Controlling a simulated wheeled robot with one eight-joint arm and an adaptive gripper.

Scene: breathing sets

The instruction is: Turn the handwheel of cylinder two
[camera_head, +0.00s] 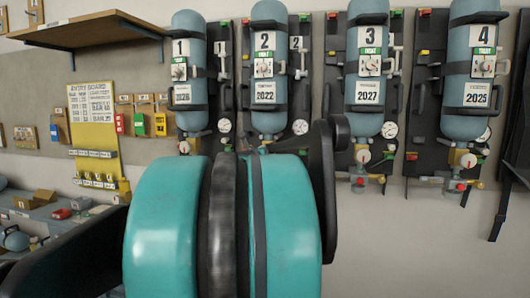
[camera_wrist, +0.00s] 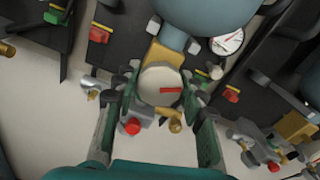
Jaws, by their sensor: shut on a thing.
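Cylinder two (camera_head: 268,70) is a grey-blue bottle hanging upright on a black backplate, marked with a 2 and a 2022 label. Its lower end and valve are hidden behind my teal arm in the head view. In the wrist view a pale round handwheel (camera_wrist: 158,86) with a red mark sits on a yellow valve body (camera_wrist: 164,54) under a bottle. My gripper (camera_wrist: 162,92) has one green-and-grey finger on each side of this handwheel and is shut on it. The gripper itself is hidden in the head view.
Cylinder one (camera_head: 188,75) hangs to the left, cylinders three (camera_head: 366,75) and four (camera_head: 470,75) to the right. A pressure gauge (camera_wrist: 228,42) and a red knob (camera_wrist: 132,127) lie close to my fingers. A wooden shelf (camera_head: 88,30) juts out at the upper left.

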